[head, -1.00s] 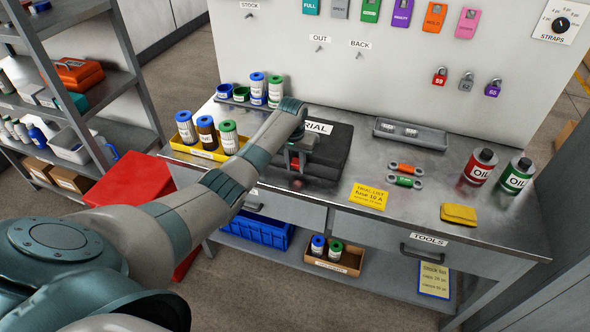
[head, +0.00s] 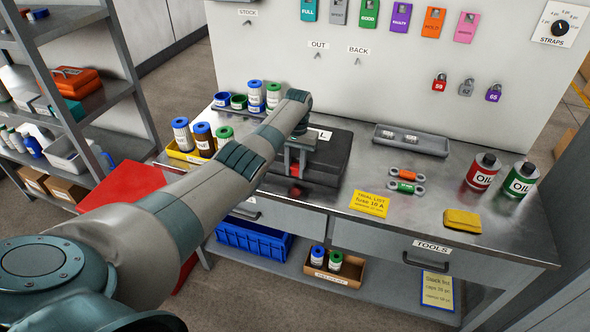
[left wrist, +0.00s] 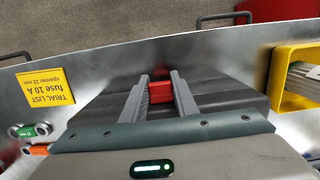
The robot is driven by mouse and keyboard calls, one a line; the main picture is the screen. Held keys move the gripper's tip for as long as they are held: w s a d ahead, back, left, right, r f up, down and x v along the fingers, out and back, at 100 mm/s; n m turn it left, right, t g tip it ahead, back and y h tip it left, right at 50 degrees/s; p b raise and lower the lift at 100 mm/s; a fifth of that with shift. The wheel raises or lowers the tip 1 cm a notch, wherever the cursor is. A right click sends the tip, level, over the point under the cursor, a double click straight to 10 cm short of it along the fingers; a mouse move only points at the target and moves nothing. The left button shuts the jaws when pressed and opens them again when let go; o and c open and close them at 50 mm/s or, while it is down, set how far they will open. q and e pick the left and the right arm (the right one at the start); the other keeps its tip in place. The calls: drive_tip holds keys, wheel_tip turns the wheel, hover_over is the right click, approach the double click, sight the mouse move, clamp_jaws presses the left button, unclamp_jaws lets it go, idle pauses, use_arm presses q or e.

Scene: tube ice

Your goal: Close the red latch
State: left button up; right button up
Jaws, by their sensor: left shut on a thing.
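The black case (head: 328,160) lies on the metal bench, its white label partly hidden by my arm. The red latch (head: 296,191) is on its front side; it also shows in the left wrist view (left wrist: 160,93). My left gripper (head: 297,172) reaches down at the case front. In the left wrist view its two fingers (left wrist: 161,86) stand on either side of the red latch and are shut on it. The latch's far side and its exact angle are hidden. My right gripper is not in view.
A yellow tray (head: 178,153) with several bottles stands left of the case. Right of it are a yellow trial list card (head: 369,204), two small spanners (head: 405,174) and oil cans (head: 482,172). A grey tray (head: 411,140) lies behind.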

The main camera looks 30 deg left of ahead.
use_arm(q)
drive_tip(key=shift+f, duration=0.1)
drive_tip(key=o, duration=1.1)
drive_tip(key=shift+c, duration=0.2)
wheel_tip(320, 180, up, 12)
drive_tip(key=w+b, duration=0.1)
drive_tip(key=b, duration=0.3)
wheel_tip(320, 180, up, 5)
drive_tip(key=p, duration=0.3)
hover_over(297, 164)
drive_tip(key=shift+w+a, duration=0.1)
